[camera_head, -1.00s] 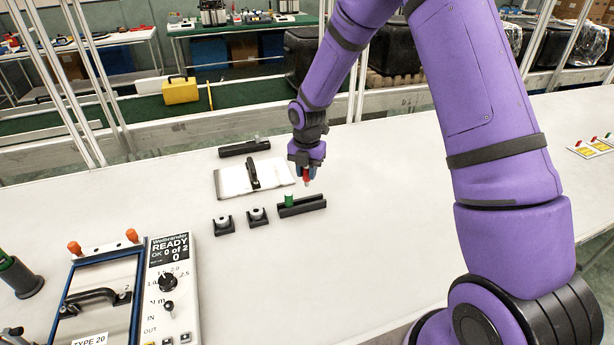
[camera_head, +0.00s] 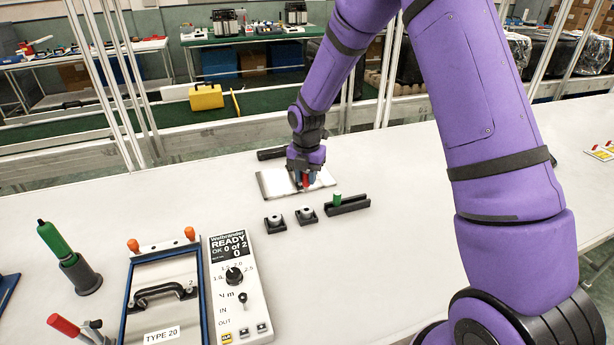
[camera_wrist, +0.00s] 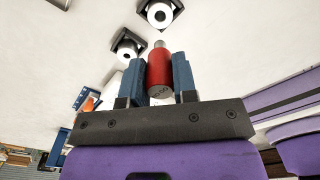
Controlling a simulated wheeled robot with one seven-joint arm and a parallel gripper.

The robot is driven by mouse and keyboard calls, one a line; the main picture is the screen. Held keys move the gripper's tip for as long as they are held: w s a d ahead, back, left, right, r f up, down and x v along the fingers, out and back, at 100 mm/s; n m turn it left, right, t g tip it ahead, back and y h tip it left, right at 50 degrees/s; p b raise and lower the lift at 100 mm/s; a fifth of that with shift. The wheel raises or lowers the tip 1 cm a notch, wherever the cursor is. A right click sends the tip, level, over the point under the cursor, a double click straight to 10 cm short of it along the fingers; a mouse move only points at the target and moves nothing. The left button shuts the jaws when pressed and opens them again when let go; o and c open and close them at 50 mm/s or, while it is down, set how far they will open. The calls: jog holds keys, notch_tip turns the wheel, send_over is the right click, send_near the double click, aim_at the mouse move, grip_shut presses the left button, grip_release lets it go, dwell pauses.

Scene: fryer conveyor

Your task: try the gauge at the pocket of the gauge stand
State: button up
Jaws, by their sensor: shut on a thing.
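My gripper (camera_head: 306,178) is shut on a red gauge (camera_head: 306,184), a cylinder with a grey tip. In the wrist view the red gauge (camera_wrist: 160,72) sits between the two blue fingers, its tip away from the palm. The black gauge stand (camera_head: 352,206) is a long low block on the table, right of the gripper in the head view. A green gauge (camera_head: 337,198) stands upright at its left end. Two small black holders with pale rings, left (camera_head: 274,223) and right (camera_head: 307,215), sit left of the stand; the gripper appears above and behind them.
A pale plate (camera_head: 272,184) lies behind the holders, partly hidden by my gripper. A black bar (camera_head: 270,154) lies behind it. The control box (camera_head: 237,285) reading READY, the TYPE 20 fixture (camera_head: 165,300) and a green-handled tool (camera_head: 56,242) stand front left.

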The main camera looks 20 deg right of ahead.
jog(key=shift+f, duration=3.15)
jog(key=shift+f, duration=1.35)
dwell(2.3)
jog(key=shift+r, duration=3)
